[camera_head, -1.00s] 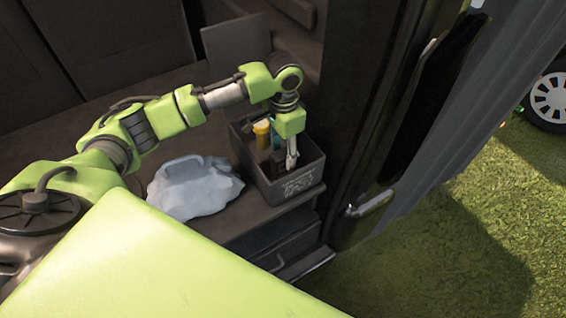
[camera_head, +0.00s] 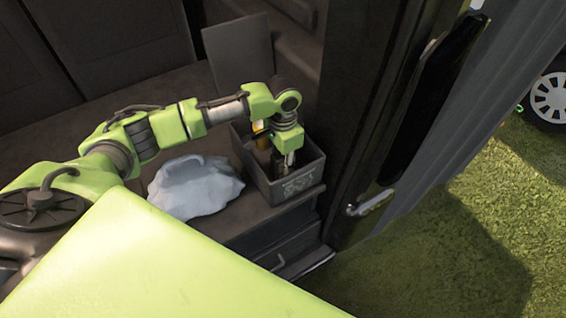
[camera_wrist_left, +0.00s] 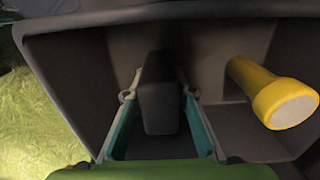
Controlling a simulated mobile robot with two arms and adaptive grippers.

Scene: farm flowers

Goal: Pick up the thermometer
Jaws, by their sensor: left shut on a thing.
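The thermometer (camera_wrist_left: 160,100) appears as a dark, blocky upright thing inside the grey box, in the middle of the left wrist view. My left gripper (camera_head: 284,160) reaches down into the box. In the left wrist view its teal-padded fingers (camera_wrist_left: 161,112) stand on either side of the thermometer, shut on it. The thermometer's lower part is hidden in the box. In the head view the wrist and the box wall hide most of it. My right gripper is not in view.
The grey box (camera_head: 301,183) stands on a dark shelf by the vehicle's door frame. A yellow flashlight (camera_wrist_left: 280,97) lies in the box, right of the fingers in the wrist view. A pale crumpled bag (camera_head: 195,187) sits left of the box.

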